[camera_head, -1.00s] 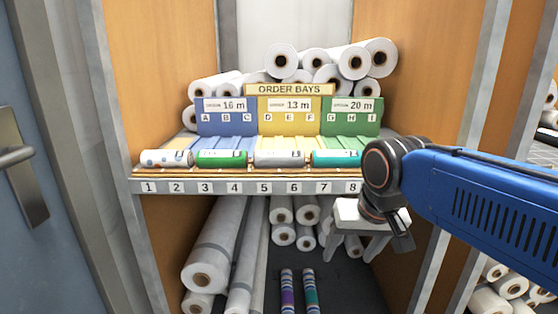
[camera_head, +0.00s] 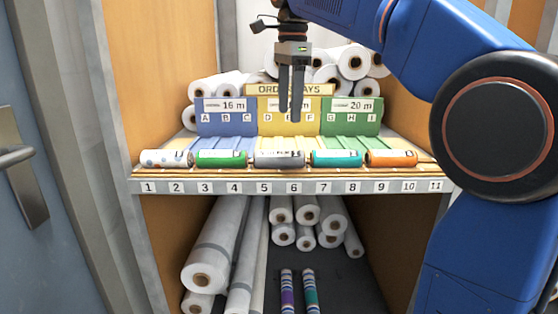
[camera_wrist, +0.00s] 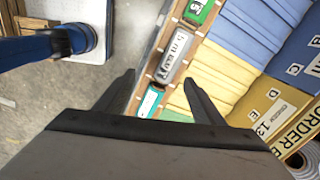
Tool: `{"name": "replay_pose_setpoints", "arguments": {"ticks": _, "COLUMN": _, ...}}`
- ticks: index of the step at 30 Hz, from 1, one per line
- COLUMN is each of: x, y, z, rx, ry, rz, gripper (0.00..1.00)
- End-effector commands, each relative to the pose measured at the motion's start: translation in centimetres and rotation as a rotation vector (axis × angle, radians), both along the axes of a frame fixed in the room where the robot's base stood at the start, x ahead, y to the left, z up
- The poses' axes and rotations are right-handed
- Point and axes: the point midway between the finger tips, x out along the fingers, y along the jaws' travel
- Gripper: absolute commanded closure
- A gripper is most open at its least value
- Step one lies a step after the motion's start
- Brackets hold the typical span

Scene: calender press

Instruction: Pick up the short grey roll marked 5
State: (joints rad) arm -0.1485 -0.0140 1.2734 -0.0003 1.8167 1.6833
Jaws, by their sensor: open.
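The short grey roll (camera_head: 279,159) lies on the front ledge of the shelf, above the label 5 and 6 area, between a green and a teal roll. In the wrist view the grey roll (camera_wrist: 174,57) shows beyond my fingertips, with dark print on its label. My gripper (camera_head: 290,118) points down in front of the yellow bay board, above the grey roll and apart from it. In the wrist view my gripper (camera_wrist: 158,82) has its two fingers spread with nothing between them.
A white roll (camera_head: 166,158), green roll (camera_head: 221,158), teal roll (camera_head: 337,158) and orange roll (camera_head: 391,158) lie in the same row. The order bays board (camera_head: 290,90) stands behind. Large white rolls (camera_head: 354,62) are stacked at the back.

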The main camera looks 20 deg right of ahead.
Motion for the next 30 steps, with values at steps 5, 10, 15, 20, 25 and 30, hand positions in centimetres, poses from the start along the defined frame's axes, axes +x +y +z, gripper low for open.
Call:
{"name": "replay_pose_setpoints", "arguments": {"ticks": 5, "x": 3.0, "y": 1.5, "z": 2.1, "rx": 0.003, "ry": 0.04, "rz": -0.181, "gripper": 0.38}}
{"name": "replay_pose_setpoints", "arguments": {"ticks": 10, "x": 4.1, "y": 2.1, "z": 2.9, "rx": 0.001, "ry": 0.062, "rz": -0.278, "gripper": 0.38}}
{"name": "replay_pose_setpoints", "arguments": {"ticks": 15, "x": 4.2, "y": 2.2, "z": 2.2, "rx": -0.001, "ry": 0.068, "rz": -0.301, "gripper": 0.38}}
{"name": "replay_pose_setpoints", "arguments": {"ticks": 20, "x": 4.1, "y": 2.2, "z": -0.1, "rx": -0.001, "ry": 0.068, "rz": -0.299, "gripper": 0.38}}
{"name": "replay_pose_setpoints", "arguments": {"ticks": 25, "x": 4.1, "y": 2.1, "z": -3.1, "rx": -0.001, "ry": 0.068, "rz": -0.298, "gripper": 0.38}}
{"name": "replay_pose_setpoints", "arguments": {"ticks": 30, "x": 4.2, "y": 2.1, "z": -6.1, "rx": -0.001, "ry": 0.069, "rz": -0.298, "gripper": 0.38}}
